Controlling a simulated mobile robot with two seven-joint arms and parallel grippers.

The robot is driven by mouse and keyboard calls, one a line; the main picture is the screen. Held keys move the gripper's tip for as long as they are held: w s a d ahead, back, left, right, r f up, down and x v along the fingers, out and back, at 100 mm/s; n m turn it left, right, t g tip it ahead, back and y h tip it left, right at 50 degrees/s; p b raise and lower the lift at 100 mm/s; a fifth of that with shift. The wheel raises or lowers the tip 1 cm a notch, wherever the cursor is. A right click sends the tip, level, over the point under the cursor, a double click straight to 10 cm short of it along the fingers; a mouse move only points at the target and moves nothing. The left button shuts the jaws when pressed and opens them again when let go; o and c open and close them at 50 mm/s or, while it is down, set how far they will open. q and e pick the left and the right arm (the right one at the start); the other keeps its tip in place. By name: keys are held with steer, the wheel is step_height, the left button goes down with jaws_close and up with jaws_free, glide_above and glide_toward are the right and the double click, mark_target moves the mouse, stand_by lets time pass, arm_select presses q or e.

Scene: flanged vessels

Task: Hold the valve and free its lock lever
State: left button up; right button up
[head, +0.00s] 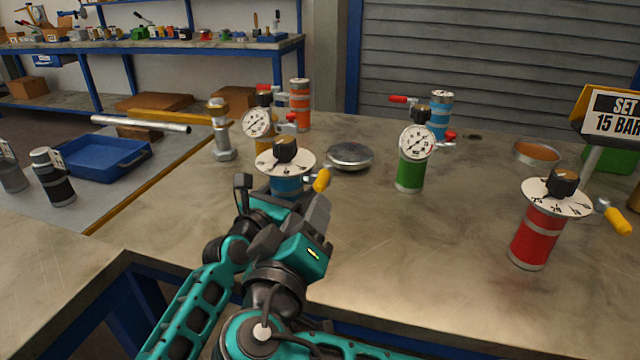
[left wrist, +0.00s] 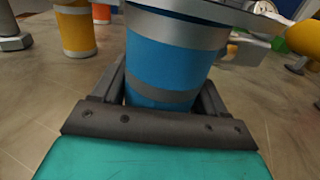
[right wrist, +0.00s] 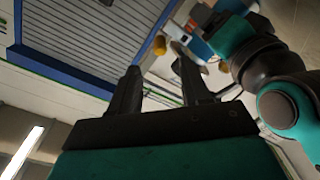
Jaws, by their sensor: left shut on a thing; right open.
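A blue valve (head: 287,186) stands on the bench, with a white dial plate (head: 270,162) and a black knob (head: 285,149) on top. Its yellow lock lever (head: 321,180) sticks out to the right. My left gripper (head: 280,203) is shut on the valve's blue body, with one finger on each side; the left wrist view shows the grey-banded body (left wrist: 170,60) between the fingers. My right gripper (right wrist: 158,72) is open and empty in the right wrist view, away from the valve.
A red valve (head: 536,238) with a similar dial and yellow lever stands at the right, below a "SET 15 BAR" sign (head: 615,115). Gauge vessels, one green (head: 410,174), stand behind, beside a round metal lid (head: 349,156). The bench between blue and red valves is clear.

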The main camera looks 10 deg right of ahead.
mark_target(318, 190)
steer(key=x, duration=0.9)
steer(key=shift+c, duration=0.4)
jaws_close()
